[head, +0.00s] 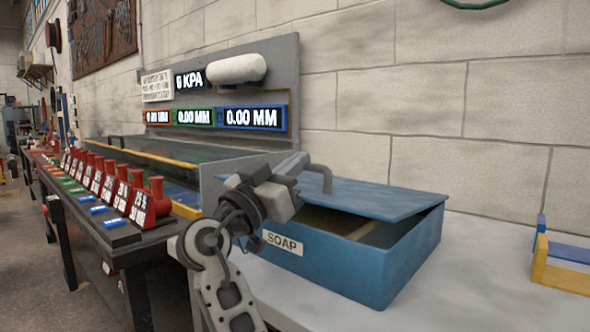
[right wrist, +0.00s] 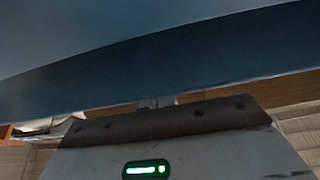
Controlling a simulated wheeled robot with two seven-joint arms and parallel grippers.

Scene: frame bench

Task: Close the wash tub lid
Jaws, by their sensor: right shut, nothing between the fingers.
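The wash tub (head: 385,265) is a blue box with a SOAP label on its front, standing on the pale bench top. Its blue lid (head: 375,198) is partly open, tilted above the rim with a dark gap under its near edge. A grey bar handle (head: 327,177) stands on the lid. My right gripper (head: 297,164) is shut and empty, near the handle above the left part of the lid; I cannot tell whether it touches. In the right wrist view a blue surface (right wrist: 160,60) fills the upper picture, partly hiding the fingertips (right wrist: 155,103). My left gripper is not in view.
A bench with several red labelled fixtures (head: 145,202) and a grey panel with displays (head: 255,118) stands to the left. A yellow and blue frame (head: 560,278) lies at the right. The block wall (head: 420,90) is close behind the tub. Bare bench top (head: 470,290) lies right of the tub.

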